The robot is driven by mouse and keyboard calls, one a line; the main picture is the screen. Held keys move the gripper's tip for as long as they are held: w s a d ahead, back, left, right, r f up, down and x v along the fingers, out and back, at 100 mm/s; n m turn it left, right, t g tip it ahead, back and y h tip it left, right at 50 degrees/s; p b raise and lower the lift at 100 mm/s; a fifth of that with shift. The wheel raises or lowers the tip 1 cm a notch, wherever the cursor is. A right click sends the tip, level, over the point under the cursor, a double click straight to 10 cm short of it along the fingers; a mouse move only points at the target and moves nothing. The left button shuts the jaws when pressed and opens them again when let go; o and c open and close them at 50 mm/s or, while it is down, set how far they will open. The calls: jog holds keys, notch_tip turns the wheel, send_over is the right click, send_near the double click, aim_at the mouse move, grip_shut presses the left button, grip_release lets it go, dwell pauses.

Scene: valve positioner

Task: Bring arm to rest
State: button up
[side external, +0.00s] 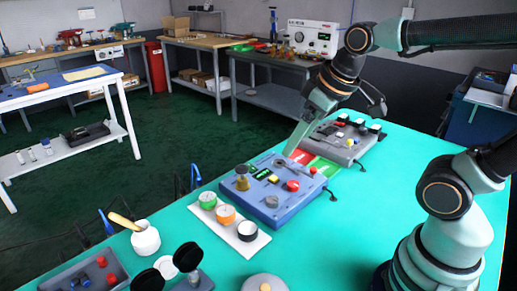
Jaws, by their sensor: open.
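My gripper (293,150) reaches down from the upper right, its pale green fingers tilted toward the lower left. The fingertips are over the back edge of a blue control box (290,207), close to its top; I cannot tell whether they touch it. Nothing shows held between the fingers. The box carries a brass knob (242,178), a yellow button, red buttons and a small green display. My arm spans the upper right, and my base stands at the lower right of the green-topped table (345,245).
Behind the blue box are a red and green pad (322,166) and a grey control box (346,147). In front are a white tray (228,233) of round pieces, a white pot (146,240) and a grey bin (68,282). The tabletop right of the blue box is clear.

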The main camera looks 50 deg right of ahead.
jog(key=shift+s+d+f+m+t, duration=0.1)
jog(key=shift+s+d+m+t, duration=0.05)
jog(key=shift+s+m, duration=0.3)
jog(key=shift+s+d+f+m+t, duration=0.15)
jog(key=shift+s+m, duration=0.15)
jog(key=shift+m, duration=0.25)
